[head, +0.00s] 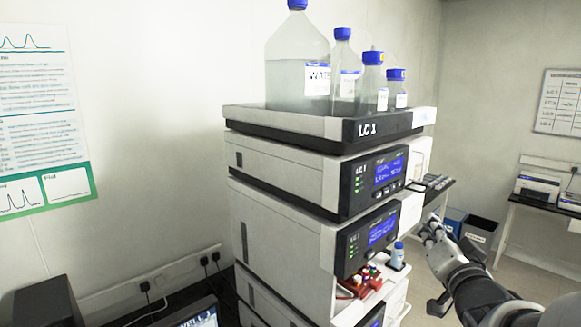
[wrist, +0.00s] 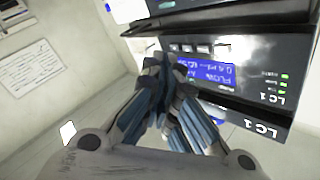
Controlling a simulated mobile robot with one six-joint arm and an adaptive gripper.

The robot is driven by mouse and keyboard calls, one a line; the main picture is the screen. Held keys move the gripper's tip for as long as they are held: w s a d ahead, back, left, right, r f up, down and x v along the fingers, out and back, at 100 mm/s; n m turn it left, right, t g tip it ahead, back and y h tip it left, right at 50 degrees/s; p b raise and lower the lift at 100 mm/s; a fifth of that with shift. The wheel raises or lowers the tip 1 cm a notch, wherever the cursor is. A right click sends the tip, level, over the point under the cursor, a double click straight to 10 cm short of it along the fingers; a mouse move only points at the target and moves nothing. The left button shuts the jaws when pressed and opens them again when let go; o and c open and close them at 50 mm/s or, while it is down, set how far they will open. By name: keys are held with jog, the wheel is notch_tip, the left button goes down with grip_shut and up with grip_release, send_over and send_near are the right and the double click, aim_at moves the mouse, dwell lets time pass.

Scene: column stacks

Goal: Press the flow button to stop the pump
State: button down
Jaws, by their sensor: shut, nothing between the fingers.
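The LC 1 stack (head: 290,190) stands in the middle of the head view, with two blue displays on its dark front panels, the upper display (head: 389,170) and the lower display (head: 381,232). In the wrist view, upside down, a panel has a blue display (wrist: 215,73) reading FLOW. A row of small buttons (wrist: 205,48) lies along that display's edge; which one is the flow button is not readable. My gripper (head: 430,232) is shut and empty, right of the stack's front. In the wrist view its fingertips (wrist: 172,62) overlap the display's left part; contact cannot be told.
Several blue-capped bottles, including a large one (head: 298,70), stand in the tray (head: 270,119) on top. A drawer of red-capped vials (head: 362,280) and a small blue-capped bottle (head: 398,254) stick out low on the front. A side bench with a printer (head: 538,187) is at right.

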aim_at(378, 195)
jog(key=shift+t+y, duration=0.4)
jog(key=shift+t, duration=0.3)
jog(key=r, duration=0.2)
jog(key=d+r+p, duration=0.1)
jog(key=r, duration=0.1)
jog(key=shift+a, duration=0.15)
jog(key=w+a, duration=0.5)
jog(key=w, duration=0.2)
jog(key=shift+a, duration=0.15)
dwell(0.9)
jog(key=shift+w+a+b, duration=0.25)
jog(key=shift+w+b, duration=0.1)
jog(key=shift+b, duration=0.15)
